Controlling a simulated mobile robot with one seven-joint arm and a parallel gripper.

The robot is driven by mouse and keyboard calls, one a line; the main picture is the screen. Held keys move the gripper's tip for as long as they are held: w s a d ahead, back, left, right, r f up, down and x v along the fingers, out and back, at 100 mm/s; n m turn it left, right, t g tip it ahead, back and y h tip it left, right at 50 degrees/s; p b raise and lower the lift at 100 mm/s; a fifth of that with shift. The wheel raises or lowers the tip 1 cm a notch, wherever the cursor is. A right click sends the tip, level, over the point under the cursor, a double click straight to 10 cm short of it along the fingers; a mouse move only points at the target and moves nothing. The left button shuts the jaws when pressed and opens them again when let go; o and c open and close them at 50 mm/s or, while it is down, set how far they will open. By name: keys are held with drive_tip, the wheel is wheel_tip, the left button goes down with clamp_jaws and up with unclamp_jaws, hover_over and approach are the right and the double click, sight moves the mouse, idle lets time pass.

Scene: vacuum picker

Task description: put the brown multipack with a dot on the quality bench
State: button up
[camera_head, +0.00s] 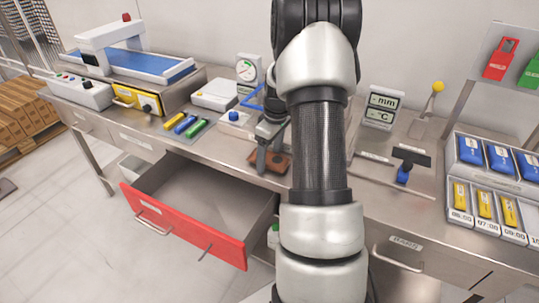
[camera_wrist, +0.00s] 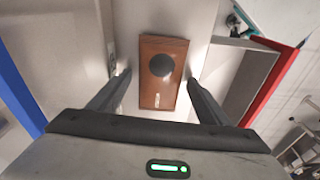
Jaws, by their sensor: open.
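The brown multipack (camera_wrist: 158,92) with a dark round dot lies on the steel bench top between my gripper's fingers in the wrist view. In the head view the brown multipack (camera_head: 280,164) shows beside my gripper (camera_head: 267,164), partly hidden by it. My gripper (camera_wrist: 157,82) is open, one finger on each side of the multipack, with gaps visible. Whether the long steel bench (camera_head: 215,145) is the quality bench, I cannot tell.
A red-fronted drawer (camera_head: 185,222) stands open and empty-looking below the bench edge. Coloured markers (camera_head: 185,124), a white scale (camera_head: 214,95) and a display (camera_head: 382,107) stand on the bench. Blue and yellow packs (camera_head: 484,200) fill a rack at right.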

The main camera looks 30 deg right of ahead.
sight(274, 158)
wheel_tip(274, 158, up, 12)
drive_tip(key=s, duration=0.1)
drive_tip(key=shift+s+d+p, duration=0.15)
drive_tip(key=shift+d+p, duration=0.15)
drive_tip(key=shift+p, duration=0.05)
drive_tip(key=shift+r, duration=0.1)
drive_tip(key=s+a+r+m+t+p, duration=0.2)
drive_tip(key=s+a+r, duration=0.2)
drive_tip(key=a+r, duration=0.55)
drive_tip(key=s+a+r+m+t+p, duration=0.1)
drive_tip(key=s+a+r+m+p, duration=0.2)
drive_tip(key=a+r, duration=0.65)
drive_tip(key=s+a+r+t+p, duration=0.1)
drive_tip(key=s+a, duration=0.5)
drive_tip(key=s, duration=0.9)
drive_tip(key=shift+r+h+p, duration=0.3)
drive_tip(key=shift+r+p, duration=0.4)
drive_tip(key=shift+p, duration=0.55)
drive_tip(key=shift+c, duration=0.4)
